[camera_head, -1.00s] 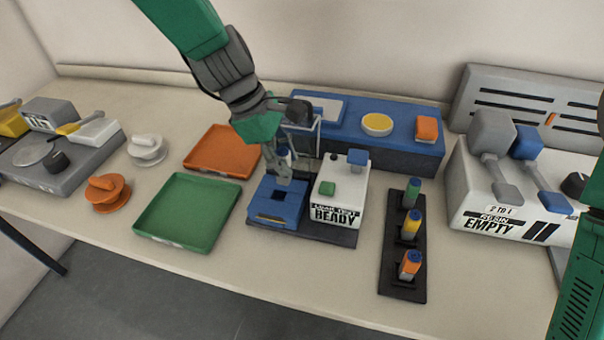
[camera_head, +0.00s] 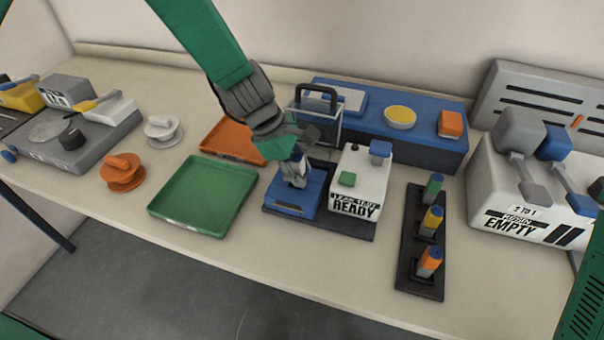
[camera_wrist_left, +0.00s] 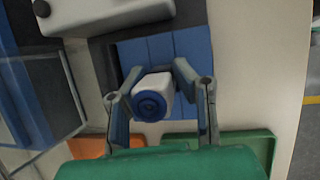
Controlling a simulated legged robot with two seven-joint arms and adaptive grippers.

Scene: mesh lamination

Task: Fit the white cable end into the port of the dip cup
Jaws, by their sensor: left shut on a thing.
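My left gripper (camera_head: 297,180) is shut on a white piece with a round blue end; the wrist view shows this white piece (camera_wrist_left: 163,85) between the two fingers (camera_wrist_left: 160,92). No cable shows on it, so I cannot tell whether it is the cable end. The gripper points down at a blue block (camera_head: 290,204), which also shows in the wrist view (camera_wrist_left: 190,45). The block's dark square opening is hidden now by the gripper and piece. I cannot tell whether the piece is inside it. No dip cup can be told for sure. My right gripper is out of view.
A white box marked LEAK TEST READY (camera_head: 358,185) stands right beside the block. A clear case with a black handle (camera_head: 316,98) stands behind. A green tray (camera_head: 204,198) and an orange tray (camera_head: 222,136) lie left. A dark rack (camera_head: 422,262) of colored pieces stands right.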

